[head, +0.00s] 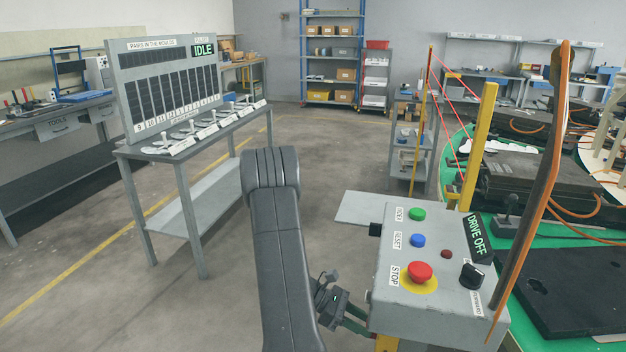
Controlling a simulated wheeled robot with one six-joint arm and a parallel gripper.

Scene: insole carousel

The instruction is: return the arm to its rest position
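My arm (275,245) rises from the bottom middle of the head view as a dark grey link with a rounded joint at its top. My gripper (340,307) shows as a small dark part with a green light, low between the arm link and the grey control box (420,290). The arm link and the box's edge hide part of it, and its fingertips are not clear. I cannot tell whether it is open or shut. No held object can be made out.
The control box has green, blue and red buttons, a black knob and a "DRIVE OFF" display (477,236). A green carousel (540,243) with dark moulds lies right. A grey table (200,130) with an "IDLE" board (165,80) stands left. The floor between (330,150) is clear.

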